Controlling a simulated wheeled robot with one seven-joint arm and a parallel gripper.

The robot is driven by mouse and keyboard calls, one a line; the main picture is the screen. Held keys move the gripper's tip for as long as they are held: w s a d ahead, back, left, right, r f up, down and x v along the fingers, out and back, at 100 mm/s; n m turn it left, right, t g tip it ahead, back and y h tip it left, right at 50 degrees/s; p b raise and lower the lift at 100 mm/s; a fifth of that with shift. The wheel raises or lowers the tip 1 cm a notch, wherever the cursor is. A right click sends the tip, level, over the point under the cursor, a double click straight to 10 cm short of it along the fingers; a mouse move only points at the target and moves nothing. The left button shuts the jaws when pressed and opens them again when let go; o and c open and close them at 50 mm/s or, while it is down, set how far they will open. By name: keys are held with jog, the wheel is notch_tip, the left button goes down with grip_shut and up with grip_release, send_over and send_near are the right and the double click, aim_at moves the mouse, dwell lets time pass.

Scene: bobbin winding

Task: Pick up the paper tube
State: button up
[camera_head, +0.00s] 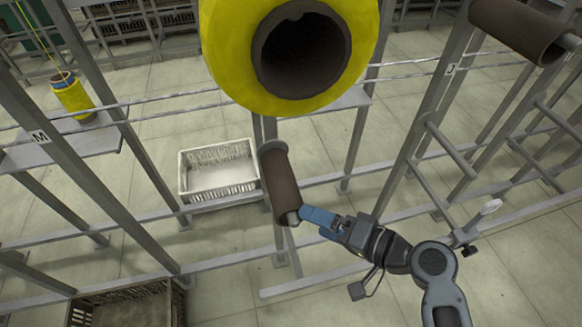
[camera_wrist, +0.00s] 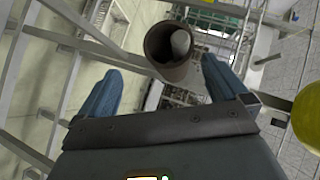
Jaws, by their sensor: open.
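A brown paper tube (camera_head: 278,180) sits on a grey spindle peg of the frame, tilted, with its open end toward my gripper. The tip of the peg shows inside its mouth. My gripper (camera_head: 306,213) has blue fingers and is at the lower end of the tube. In the wrist view the tube (camera_wrist: 172,74) appears between the two spread fingers, with a visible gap on each side. My gripper (camera_wrist: 162,67) is open and holds nothing. The head view does not show clearly whether a finger touches the tube.
A large yellow bobbin (camera_head: 226,55) hangs just above the tube. Another brown tube (camera_head: 518,30) is on a peg at upper right. A white crate (camera_head: 219,190) lies behind the frame's rails. A brown crate (camera_head: 125,305) is at lower left. Grey posts and bars surround the arm.

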aim_at(288, 204)
jog(key=shift+y, duration=0.4)
jog(key=shift+w+r+p+x, duration=0.1)
jog(key=shift+r+x, duration=0.1)
jog(key=shift+x, duration=1.3)
jog(key=shift+w+r+p+x, duration=0.1)
jog(key=shift+r+p+x, duration=0.05)
jog(key=shift+x, duration=1.3)
jog(key=shift+w+r+p+x, duration=0.1)
jog(key=shift+w+r+x, duration=0.1)
jog(key=shift+x, duration=1.3)
jog(key=shift+c, duration=0.4)
jog(key=c, duration=0.9)
jog(key=shift+c, duration=0.4)
jog(key=shift+r, duration=0.1)
